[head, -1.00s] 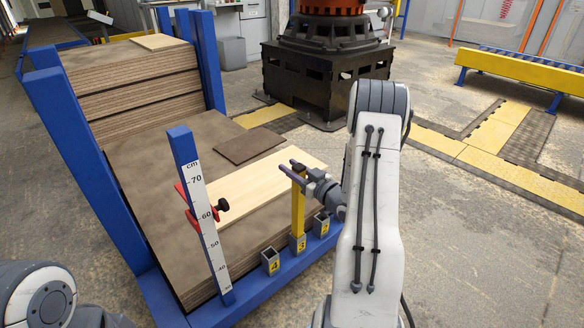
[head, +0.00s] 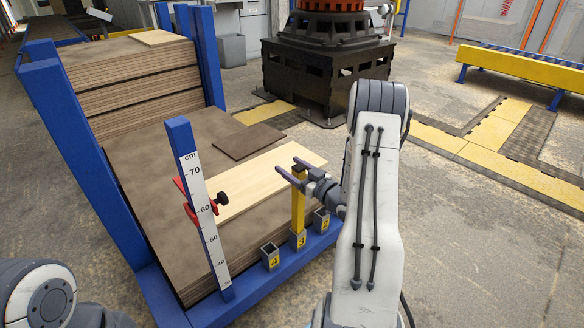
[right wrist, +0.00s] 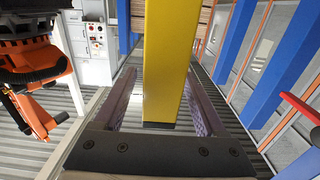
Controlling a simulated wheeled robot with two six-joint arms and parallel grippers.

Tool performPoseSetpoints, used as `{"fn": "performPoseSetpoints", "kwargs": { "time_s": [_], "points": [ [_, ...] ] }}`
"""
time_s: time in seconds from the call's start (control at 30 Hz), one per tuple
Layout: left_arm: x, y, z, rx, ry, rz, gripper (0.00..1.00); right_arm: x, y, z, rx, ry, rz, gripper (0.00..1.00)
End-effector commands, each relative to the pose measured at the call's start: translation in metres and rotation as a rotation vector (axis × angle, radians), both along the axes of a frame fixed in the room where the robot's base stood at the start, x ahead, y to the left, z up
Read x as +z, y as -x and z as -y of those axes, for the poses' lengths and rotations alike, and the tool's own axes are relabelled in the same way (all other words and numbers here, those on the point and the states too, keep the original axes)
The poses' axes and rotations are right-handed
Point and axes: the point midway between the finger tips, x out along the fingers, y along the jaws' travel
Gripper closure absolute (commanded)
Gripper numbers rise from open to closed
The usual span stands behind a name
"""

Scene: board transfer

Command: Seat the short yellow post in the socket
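The yellow post (head: 298,212) with a dark top stands upright in the head view, its lower end in the middle socket (head: 298,241) of three on the blue front rail. How deep it sits is hidden inside the socket. My right gripper (head: 291,168) is open around the post's upper part, with its fingers apart. In the right wrist view the post (right wrist: 167,65) rises between both fingers, with visible gaps on each side. My left gripper is not in view; only part of my left arm shows at lower left.
Empty-looking sockets (head: 270,256) and (head: 321,221) flank the post. A blue upright with a centimetre scale (head: 202,215) and a red clamp (head: 188,195) stands to the left. A pale board (head: 255,180) and a brown board (head: 248,142) lie on the stack behind.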

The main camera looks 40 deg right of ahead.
Motion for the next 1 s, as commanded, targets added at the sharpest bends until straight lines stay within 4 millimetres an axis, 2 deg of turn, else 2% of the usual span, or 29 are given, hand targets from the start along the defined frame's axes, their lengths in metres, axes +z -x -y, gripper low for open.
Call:
{"fn": "performPoseSetpoints", "kwargs": {
  "time_s": [0.23, 0.37, 0.7, 0.83, 1.0],
  "points": [
    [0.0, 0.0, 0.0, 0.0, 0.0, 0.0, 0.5, -0.001, 0.001, 0.0, 0.0, -0.002, -0.003, 0.28],
    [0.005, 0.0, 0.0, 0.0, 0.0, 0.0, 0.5, 0.0, 0.01, 0.001, -0.002, -0.003, -0.005, 0.28],
    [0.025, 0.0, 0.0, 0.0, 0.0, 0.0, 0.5, 0.001, 0.075, 0.007, -0.007, -0.005, -0.003, 0.28],
    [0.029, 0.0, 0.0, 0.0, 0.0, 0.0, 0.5, 0.001, 0.093, 0.009, -0.005, -0.003, -0.002, 0.28],
    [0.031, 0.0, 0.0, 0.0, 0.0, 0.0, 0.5, 0.0, 0.104, 0.008, -0.001, -0.002, -0.001, 0.28]
  ]
}}
